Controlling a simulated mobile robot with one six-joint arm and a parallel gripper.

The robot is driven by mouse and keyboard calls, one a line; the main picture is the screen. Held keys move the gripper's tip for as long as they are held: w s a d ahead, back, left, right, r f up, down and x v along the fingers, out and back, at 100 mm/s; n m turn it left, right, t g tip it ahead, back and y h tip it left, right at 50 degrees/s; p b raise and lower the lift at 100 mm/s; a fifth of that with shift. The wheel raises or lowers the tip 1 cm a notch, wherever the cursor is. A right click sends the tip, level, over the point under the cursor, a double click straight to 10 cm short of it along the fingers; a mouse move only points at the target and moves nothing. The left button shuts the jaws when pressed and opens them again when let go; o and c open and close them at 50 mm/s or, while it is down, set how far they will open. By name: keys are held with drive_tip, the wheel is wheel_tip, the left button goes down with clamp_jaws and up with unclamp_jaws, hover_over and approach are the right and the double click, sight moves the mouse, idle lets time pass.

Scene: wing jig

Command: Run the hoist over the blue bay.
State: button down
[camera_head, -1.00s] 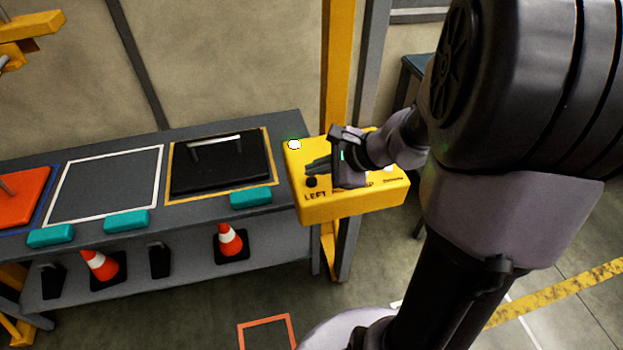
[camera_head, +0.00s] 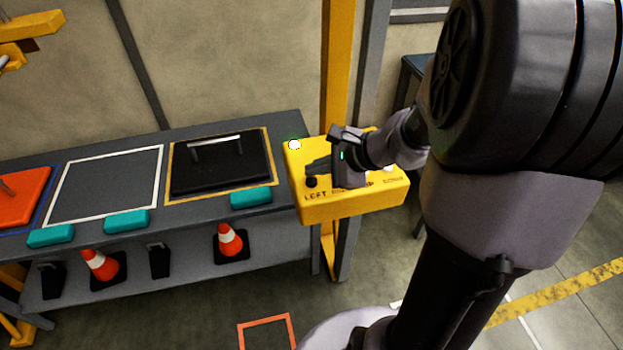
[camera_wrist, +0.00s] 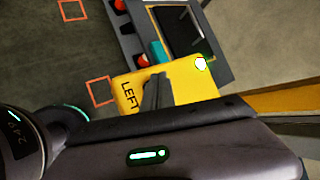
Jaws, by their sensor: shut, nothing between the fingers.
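The yellow control box (camera_head: 345,205) stands right of the bench, with a black button (camera_head: 311,182) above the word LEFT. My gripper (camera_head: 313,168) is shut and empty, its fingertips just over that button; I cannot tell whether they touch it. In the wrist view the fingers (camera_wrist: 157,90) lie over the box (camera_wrist: 195,85) beside LEFT. Part of the yellow hoist (camera_head: 10,62) shows at the upper left, cut off by the picture edge. The blue bay's outline (camera_head: 46,200) shows at the left around an orange plate (camera_head: 22,196); most of the bay is out of view.
The bench (camera_head: 285,125) also has an empty white-outlined bay (camera_head: 160,165) and a yellow-outlined bay (camera_head: 272,160) with a black handled plate (camera_head: 220,170). Teal blocks (camera_head: 126,221) line its front. Cones (camera_head: 230,240) stand on the lower shelf. A yellow post (camera_head: 337,60) rises behind the box.

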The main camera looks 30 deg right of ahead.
drive_tip(key=shift+f+b, duration=0.45)
drive_tip(key=shift+b, duration=0.1)
drive_tip(key=shift+f+b, duration=0.4)
drive_tip(key=shift+b, duration=0.1)
idle(0.5)
idle(5.5)
drive_tip(key=shift+r+p, duration=0.65)
drive_tip(key=shift+r, duration=0.2)
drive_tip(key=shift+r, duration=0.1)
